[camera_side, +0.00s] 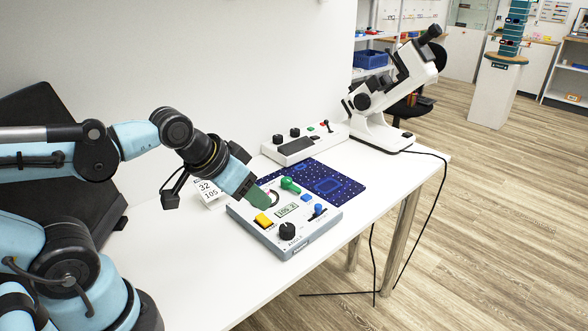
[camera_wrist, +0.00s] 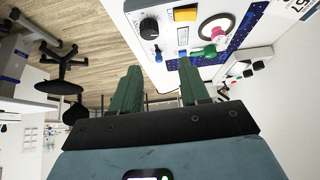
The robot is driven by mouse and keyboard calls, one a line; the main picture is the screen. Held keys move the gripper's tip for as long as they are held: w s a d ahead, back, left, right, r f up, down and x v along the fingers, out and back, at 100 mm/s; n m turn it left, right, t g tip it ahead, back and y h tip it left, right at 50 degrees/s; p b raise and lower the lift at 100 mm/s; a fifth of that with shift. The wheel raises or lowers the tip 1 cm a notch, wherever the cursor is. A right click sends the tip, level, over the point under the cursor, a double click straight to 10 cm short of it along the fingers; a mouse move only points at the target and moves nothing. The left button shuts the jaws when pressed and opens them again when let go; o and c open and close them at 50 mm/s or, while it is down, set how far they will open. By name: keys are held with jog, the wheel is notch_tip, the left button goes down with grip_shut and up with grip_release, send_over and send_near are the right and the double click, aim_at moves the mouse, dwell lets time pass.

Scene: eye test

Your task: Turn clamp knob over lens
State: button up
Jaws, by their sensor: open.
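A white lensmeter-like instrument (camera_side: 385,125) with a tilted body stands at the far right end of the table. It has a round black knob (camera_side: 362,101) on its side. I cannot make out a lens or tell which part is the clamp knob. My gripper (camera_side: 259,198) is above the grey control box, well to the left of the instrument. In the wrist view its two green fingers (camera_wrist: 160,88) stand apart with nothing between them.
The control box (camera_side: 285,245) has a black knob (camera_side: 287,231), a yellow button (camera_side: 263,220), a green handle (camera_side: 290,185) and blue controls. A dark blue patterned mat (camera_side: 345,187) lies behind it. A white console (camera_side: 300,150) stands further back. A cable hangs off the table's right edge.

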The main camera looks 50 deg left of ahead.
jog(key=w+a+r+n+g, duration=0.2)
jog(key=w+r+n, duration=0.1)
jog(key=w+r, duration=0.15)
jog(key=n+g, duration=0.5)
jog(key=n, duration=0.5)
send_over(287, 179)
notch_tip(287, 179, down, 3)
notch_tip(287, 179, down, 12)
jog(key=shift+r, duration=0.15)
jog(key=shift+c, duration=0.3)
